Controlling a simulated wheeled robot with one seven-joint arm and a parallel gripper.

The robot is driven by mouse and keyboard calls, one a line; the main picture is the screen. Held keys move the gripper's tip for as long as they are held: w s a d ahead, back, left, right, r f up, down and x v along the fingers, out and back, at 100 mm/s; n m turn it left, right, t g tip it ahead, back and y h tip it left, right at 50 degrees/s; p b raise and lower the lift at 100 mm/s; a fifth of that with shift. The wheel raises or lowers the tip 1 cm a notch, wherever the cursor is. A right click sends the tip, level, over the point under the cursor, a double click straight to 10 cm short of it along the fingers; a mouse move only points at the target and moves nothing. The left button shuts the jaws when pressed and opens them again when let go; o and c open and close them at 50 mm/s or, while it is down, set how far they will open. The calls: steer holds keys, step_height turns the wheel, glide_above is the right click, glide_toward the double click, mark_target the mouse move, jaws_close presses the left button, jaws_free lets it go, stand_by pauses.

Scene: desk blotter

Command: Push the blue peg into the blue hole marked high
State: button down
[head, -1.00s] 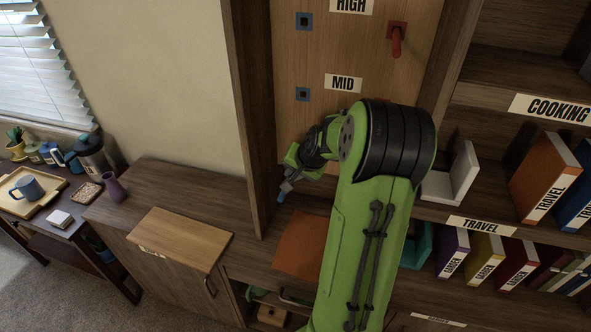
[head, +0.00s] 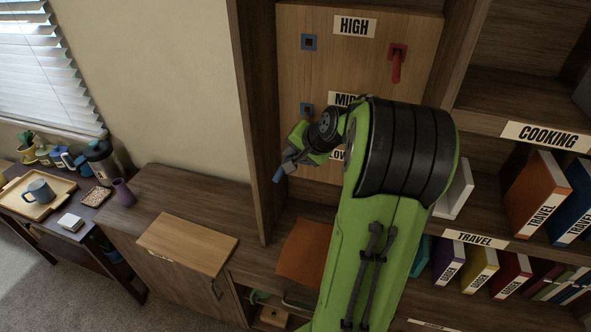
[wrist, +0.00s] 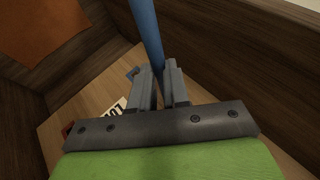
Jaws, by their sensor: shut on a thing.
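My gripper (head: 289,165) is shut on the blue peg (head: 278,175), left of the peg board's lower part. In the wrist view, the blue peg (wrist: 147,30) sticks out long between the fingers (wrist: 160,85). The peg board (head: 360,70) is light wood. Its blue hole (head: 308,42) marked high is a dark opening in a blue square, left of the HIGH label (head: 354,27). Another blue hole (head: 306,109) is lower, by the partly hidden MID label (head: 343,99). The peg is apart from the high hole and well below it.
A red peg (head: 396,68) sits in the red hole right of the high blue one. A dark upright side panel (head: 255,110) stands left of the board. Shelves with books (head: 540,190) are at right. My arm hides the board's lower right.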

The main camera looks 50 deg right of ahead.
steer(key=s+a+r+t+y+p, duration=0.1)
steer(key=r+p, duration=0.3)
steer(key=r, duration=0.7)
steer(key=s+a+r+t+p, duration=0.2)
steer(key=r+p, duration=0.3)
steer(key=r, duration=0.7)
steer(key=shift+a+r+y, duration=0.15)
steer(key=shift+y, duration=0.25)
steer(key=shift+w+d+p, duration=0.35)
steer(key=shift+w+d, duration=0.05)
steer(key=shift+d, duration=0.45)
steer(key=shift+w+d+p, duration=0.4)
steer(key=shift+w+d, duration=0.05)
steer(key=shift+d, duration=0.45)
steer(key=shift+w+d+p, duration=0.35)
steer(key=shift+w+d, duration=0.05)
steer(key=shift+d, duration=0.45)
steer(key=shift+w+d, duration=0.1)
steer(key=shift+d, duration=0.05)
